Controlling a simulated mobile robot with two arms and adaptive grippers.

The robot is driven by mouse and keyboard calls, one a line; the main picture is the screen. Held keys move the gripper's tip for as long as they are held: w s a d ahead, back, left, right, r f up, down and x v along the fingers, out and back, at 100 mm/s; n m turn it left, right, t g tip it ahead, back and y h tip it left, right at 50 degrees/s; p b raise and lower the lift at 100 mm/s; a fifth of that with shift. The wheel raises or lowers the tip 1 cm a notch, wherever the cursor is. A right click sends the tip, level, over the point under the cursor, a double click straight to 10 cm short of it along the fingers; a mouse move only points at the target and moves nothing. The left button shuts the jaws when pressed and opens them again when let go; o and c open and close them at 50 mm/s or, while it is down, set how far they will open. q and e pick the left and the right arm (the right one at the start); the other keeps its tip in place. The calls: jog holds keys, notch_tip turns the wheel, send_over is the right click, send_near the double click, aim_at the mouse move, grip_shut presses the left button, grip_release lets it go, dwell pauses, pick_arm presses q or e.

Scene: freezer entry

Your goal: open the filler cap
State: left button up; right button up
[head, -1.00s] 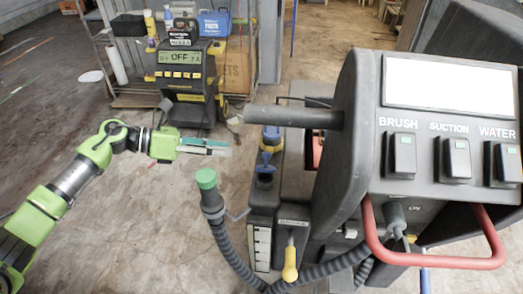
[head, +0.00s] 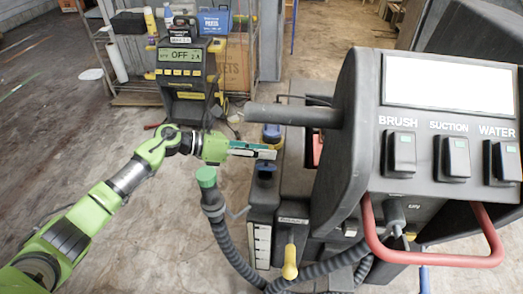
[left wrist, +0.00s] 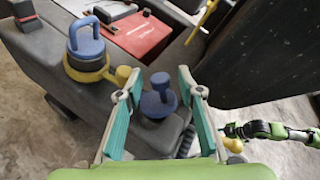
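Two blue caps sit on the dark tank of the machine. One blue cap with a loop handle and yellow collar (left wrist: 88,55) is on the left in the left wrist view. A smaller dark blue cap with a knob (left wrist: 158,101) sits closer; in the head view it shows just under my gripper (head: 265,165). I cannot tell which is the filler cap. My left gripper (head: 272,151) is open, its teal-lined fingers (left wrist: 172,80) spread either side of the smaller cap in the left wrist view. Contact is not visible. A green-and-black arm, seemingly my right one (left wrist: 232,130), shows small at right.
The console (head: 440,150) with a red bar handle (head: 430,262) stands right of the caps. A grey bar (head: 292,116) juts over them. A green-capped hose (head: 206,178) and a yellow-handled lever (head: 290,262) are nearer. A charger (head: 183,75) stands behind; floor at left is clear.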

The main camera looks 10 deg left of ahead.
pick_arm(q)
grip_shut()
jog(key=w+n+g+b, duration=0.2)
jog(key=w+n+g, duration=0.1)
jog(key=shift+w+a+n+y+b, duration=0.1)
jog(key=shift+w+n+y+b, duration=0.2)
jog(key=shift+w+y, duration=0.1)
pick_arm(e)
jog(key=w+r, duration=0.3)
jog(key=r, duration=0.5)
jog(key=shift+w+a+t, duration=0.25)
jog(key=shift+w+t, duration=0.05)
jog(key=shift+w, duration=0.05)
pick_arm(q)
jog(key=shift+s, duration=0.1)
grip_release()
